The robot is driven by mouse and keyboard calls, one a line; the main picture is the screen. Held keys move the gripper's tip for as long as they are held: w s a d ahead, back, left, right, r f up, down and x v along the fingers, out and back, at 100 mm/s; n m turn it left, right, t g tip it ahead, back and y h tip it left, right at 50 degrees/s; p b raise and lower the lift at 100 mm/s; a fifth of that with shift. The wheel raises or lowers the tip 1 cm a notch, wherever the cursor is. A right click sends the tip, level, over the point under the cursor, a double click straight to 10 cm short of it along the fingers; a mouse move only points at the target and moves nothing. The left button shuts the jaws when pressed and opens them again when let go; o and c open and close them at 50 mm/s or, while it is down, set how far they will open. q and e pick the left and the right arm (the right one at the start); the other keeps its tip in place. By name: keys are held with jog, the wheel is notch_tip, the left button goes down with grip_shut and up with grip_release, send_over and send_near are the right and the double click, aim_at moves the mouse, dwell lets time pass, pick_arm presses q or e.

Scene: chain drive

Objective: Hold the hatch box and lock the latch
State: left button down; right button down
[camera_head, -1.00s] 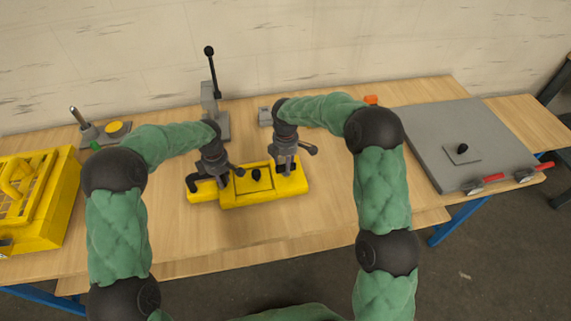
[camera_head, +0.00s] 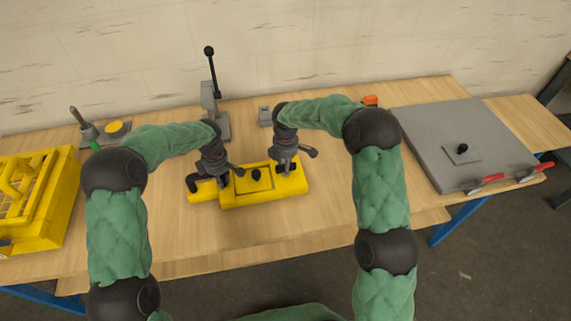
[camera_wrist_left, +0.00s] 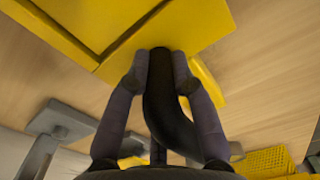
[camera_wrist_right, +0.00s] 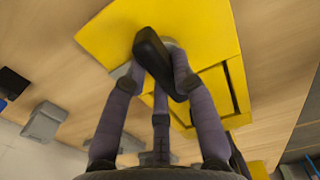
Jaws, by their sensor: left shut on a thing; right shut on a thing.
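The yellow hatch box (camera_head: 237,201) sits on the wooden table in front of me, its hatch panel with a black knob (camera_head: 256,176) in the middle. My left gripper (camera_head: 221,178) is at the box's left end. In the left wrist view its fingers (camera_wrist_left: 160,75) are shut on a black curved handle (camera_wrist_left: 165,110) fixed at that end. My right gripper (camera_head: 285,168) is at the box's right end. In the right wrist view its fingers (camera_wrist_right: 155,62) are shut on a black latch lever (camera_wrist_right: 152,55) on the yellow top. The lever's pivot is partly hidden by the fingers.
A yellow crate-like housing (camera_head: 60,215) stands at the left. A grey lever press (camera_head: 213,105) stands behind the box. A large grey panel (camera_head: 430,130) with red-handled clamps (camera_head: 492,179) lies at the right. The table in front of the box is clear.

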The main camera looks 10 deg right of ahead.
jog(key=n, duration=0.4)
jog(key=shift+a+n, duration=0.1)
jog(key=shift+n, duration=0.2)
jog(key=n, duration=0.4)
jog(key=shift+s+a+n, duration=0.1)
jog(key=shift+n, duration=0.2)
jog(key=n, duration=0.4)
jog(key=shift+s, duration=0.1)
jog(key=shift+n, duration=2.2)
jog(key=c, duration=1)
grip_release()
jog(key=shift+s, duration=0.1)
